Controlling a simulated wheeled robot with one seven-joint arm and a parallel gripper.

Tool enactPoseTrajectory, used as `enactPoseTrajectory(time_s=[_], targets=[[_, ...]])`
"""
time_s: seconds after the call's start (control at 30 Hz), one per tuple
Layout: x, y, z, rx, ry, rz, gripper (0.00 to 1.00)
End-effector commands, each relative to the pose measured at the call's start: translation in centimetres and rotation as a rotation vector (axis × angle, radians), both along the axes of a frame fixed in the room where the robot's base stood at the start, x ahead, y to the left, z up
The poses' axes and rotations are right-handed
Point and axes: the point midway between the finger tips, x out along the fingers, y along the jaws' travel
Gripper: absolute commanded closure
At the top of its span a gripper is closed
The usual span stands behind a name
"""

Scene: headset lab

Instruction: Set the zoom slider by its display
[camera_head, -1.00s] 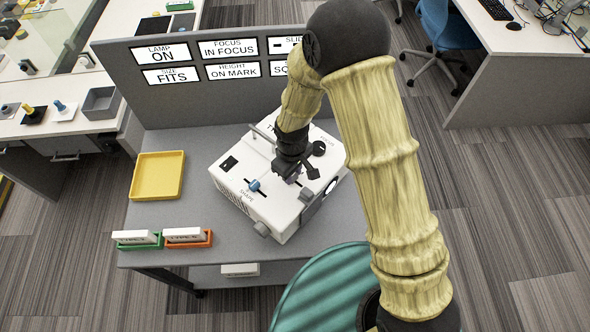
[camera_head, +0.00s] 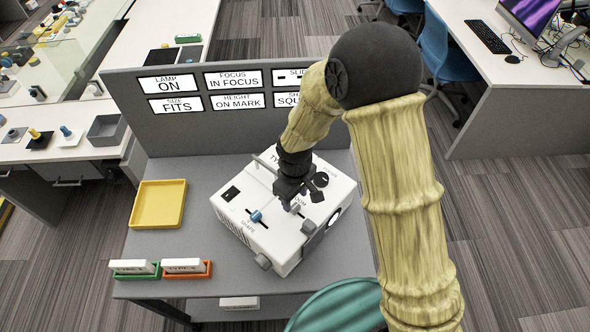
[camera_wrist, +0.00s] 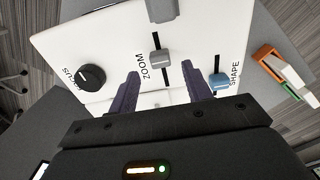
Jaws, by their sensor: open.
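A white projector-like device (camera_head: 240,205) sits on the grey desk. Its grey zoom slider knob (camera_head: 296,208) stands in a dark slot; it also shows in the wrist view (camera_wrist: 160,60), beside the word ZOOM. My gripper (camera_wrist: 163,88) is open and empty above the device. In the wrist view its two dark fingertips point toward the zoom knob, one to each side of its line, with the knob just beyond them. I see no contact. The SIZE display (camera_head: 175,104) on the grey panel reads FITS.
The blue shape slider knob (camera_wrist: 219,81) is close to the right fingertip. The black focus knob (camera_wrist: 91,77) is to the left. A yellow tray (camera_head: 158,204) and slide holders (camera_head: 161,270) stand left of the device. Other displays read LAMP ON, IN FOCUS and ON MARK; the right ones are partly hidden.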

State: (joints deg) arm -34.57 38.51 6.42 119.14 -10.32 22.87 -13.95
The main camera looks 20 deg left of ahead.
Motion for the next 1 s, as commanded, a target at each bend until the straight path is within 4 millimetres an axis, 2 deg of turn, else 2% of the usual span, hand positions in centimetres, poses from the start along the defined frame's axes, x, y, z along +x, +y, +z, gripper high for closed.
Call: enactPoseTrajectory(time_s=[0.63,0.8,1.0], targets=[[0.1,0.1,11.7,0.003,-0.005,0.001,0.51],[0.0,0.0,13.3,0.0,-0.001,0.001,0.51],[0.0,0.0,13.5,0.0,0.0,0.001,0.51]])
